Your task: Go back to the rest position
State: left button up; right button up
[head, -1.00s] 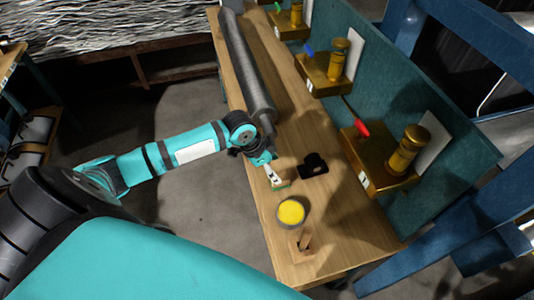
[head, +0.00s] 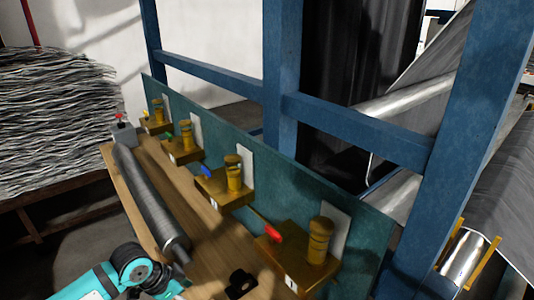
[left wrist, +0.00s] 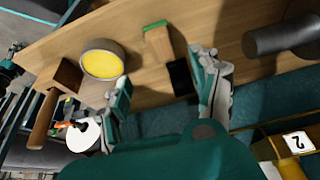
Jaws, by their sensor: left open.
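My left gripper (left wrist: 162,74) shows in the left wrist view with its two fingers spread apart and nothing held between them. Beyond the fingertips, a small wooden piece with a green end (left wrist: 158,38) lies on the wooden bench, next to a black part (left wrist: 180,78). In the head view my left arm enters at the bottom left, and its fingers are not clearly visible there. My right gripper is in neither view.
The bench (head: 215,245) carries a long grey roll (head: 150,195) and several brass fixtures (head: 232,180) along a teal panel. A yellow-filled tin (left wrist: 103,60), a wooden mallet (left wrist: 50,100) and a dark grey cylinder (left wrist: 280,38) are close to the gripper. Blue posts (head: 283,70) stand behind.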

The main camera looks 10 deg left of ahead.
pick_arm(q)
jog(key=s+d+f+n, duration=0.1)
jog(key=s+d+f, duration=0.3)
jog(key=s+d, duration=0.6)
jog(key=s+a+r+n+y, duration=0.1)
jog(key=s+a+n+y, duration=0.2)
jog(key=s+n, duration=0.5)
jog(key=s+f+m+g+b, duration=0.1)
jog(key=s+f, duration=0.1)
jog(key=f, duration=1.2)
jog(key=s+f+m+b, duration=0.1)
jog(key=s+f, duration=0.1)
jog(key=f, duration=1.3)
jog(key=s+a+f+g+b, duration=0.1)
jog(key=s+a+f+b, duration=0.1)
jog(key=s+f, duration=1.4)
jog(key=shift+a+f+m, duration=0.2)
jog(key=shift+a+m, duration=0.1)
jog(key=shift+a, duration=0.3)
